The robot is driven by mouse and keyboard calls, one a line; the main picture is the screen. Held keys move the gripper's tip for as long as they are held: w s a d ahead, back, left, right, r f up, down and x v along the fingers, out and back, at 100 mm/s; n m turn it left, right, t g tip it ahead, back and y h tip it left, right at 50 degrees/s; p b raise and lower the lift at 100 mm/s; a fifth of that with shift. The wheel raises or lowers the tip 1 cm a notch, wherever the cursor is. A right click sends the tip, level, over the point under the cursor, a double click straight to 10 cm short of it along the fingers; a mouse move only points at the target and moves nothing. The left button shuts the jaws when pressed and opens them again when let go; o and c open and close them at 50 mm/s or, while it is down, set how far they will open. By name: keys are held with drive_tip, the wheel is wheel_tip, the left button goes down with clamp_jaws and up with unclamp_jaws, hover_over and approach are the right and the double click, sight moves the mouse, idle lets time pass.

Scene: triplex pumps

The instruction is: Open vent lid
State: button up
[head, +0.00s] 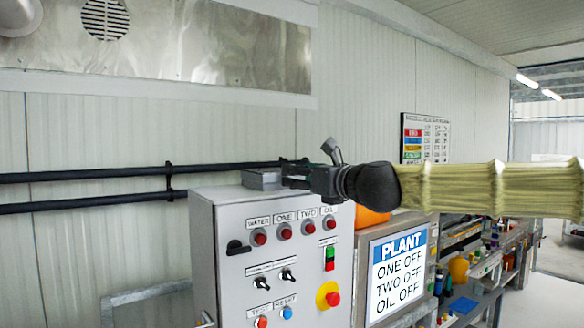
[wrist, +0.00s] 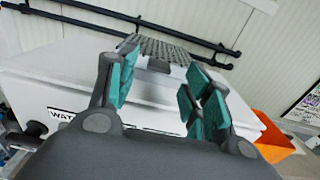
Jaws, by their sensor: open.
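A small grey box-like vent (head: 262,179) sits on top of the white control cabinet. In the wrist view its grey, patterned lid (wrist: 165,47) lies beyond my fingertips, with a small grey tab at its near edge. The lid looks shut down flat. My gripper (head: 290,174) is just right of the vent, above the cabinet top. In the wrist view my gripper (wrist: 165,68) is open and empty, its teal pads spread on either side of the tab. I cannot tell whether a finger touches the vent.
The control cabinet (head: 230,275) carries buttons and switches on its front. Dark pipes (head: 100,172) run along the wall behind it. A PLANT screen (head: 397,277) and an orange object (head: 371,217) stand to the right, below my arm.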

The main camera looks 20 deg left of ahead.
sight(275, 172)
drive_tip(key=shift+p+x, duration=0.65)
drive_tip(key=shift+x, duration=1.35)
clamp_jaws()
